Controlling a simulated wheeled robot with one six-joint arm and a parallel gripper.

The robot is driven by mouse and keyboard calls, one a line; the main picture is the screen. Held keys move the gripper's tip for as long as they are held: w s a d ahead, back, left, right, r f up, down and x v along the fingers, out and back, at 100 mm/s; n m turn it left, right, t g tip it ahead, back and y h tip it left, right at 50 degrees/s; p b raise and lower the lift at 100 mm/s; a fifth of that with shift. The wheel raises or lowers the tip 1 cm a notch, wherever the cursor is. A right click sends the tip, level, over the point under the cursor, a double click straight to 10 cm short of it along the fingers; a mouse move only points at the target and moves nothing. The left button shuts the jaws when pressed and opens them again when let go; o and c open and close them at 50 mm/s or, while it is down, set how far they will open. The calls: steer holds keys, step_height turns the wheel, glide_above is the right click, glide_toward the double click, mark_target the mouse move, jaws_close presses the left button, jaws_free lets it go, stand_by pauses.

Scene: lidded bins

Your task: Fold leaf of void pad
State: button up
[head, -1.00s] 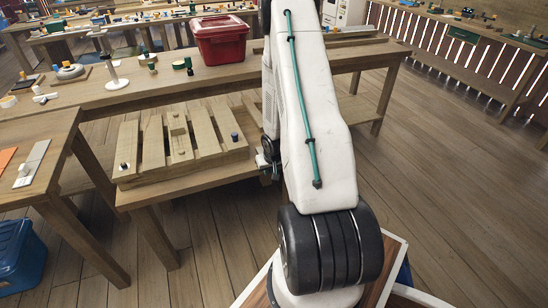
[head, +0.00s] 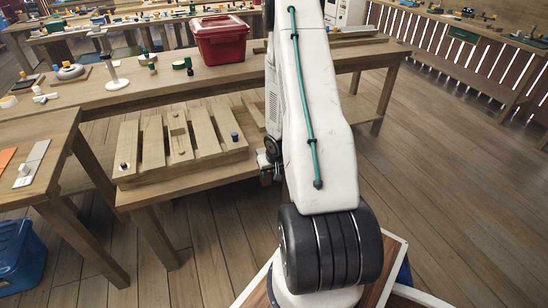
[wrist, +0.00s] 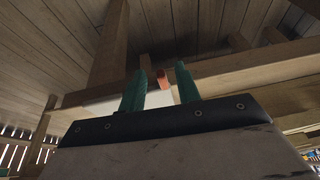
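No thing in view is plainly marked as the void pad. A flat grey strip (head: 36,155) with a small white knob lies on the left table beside an orange sheet (head: 6,157); I cannot tell whether either is the pad or its leaf. In the wrist view my gripper (wrist: 160,86) shows two teal fingers standing apart, with nothing held between them. A small orange-red piece (wrist: 163,77) and a pale panel (wrist: 112,99) show behind the fingers, partly hidden. In the head view my arm hides the fingers.
A slatted wooden rack (head: 180,145) with small pegs stands on the low table at centre left. A red lidded bin (head: 222,40) is on the long bench behind. A blue bin (head: 15,255) stands on the floor at lower left. Floor at right is clear.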

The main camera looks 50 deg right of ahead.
steer(key=s+a+v, duration=0.1)
steer(key=v, duration=0.5)
stand_by(0.7)
steer(key=shift+c, duration=0.2)
steer(key=shift+g+h, duration=0.5)
steer(key=shift+h, duration=0.3)
steer(key=shift+w+d+f, duration=0.35)
steer(key=shift+w+f, duration=0.3)
steer(key=shift+f, duration=0.2)
steer(key=shift+w+d+f, duration=0.3)
steer(key=shift+w+f, duration=0.4)
steer(key=shift+f, duration=0.15)
steer(key=shift+w+d+f, duration=0.35)
steer(key=shift+w+f, duration=0.3)
steer(key=shift+f, duration=0.2)
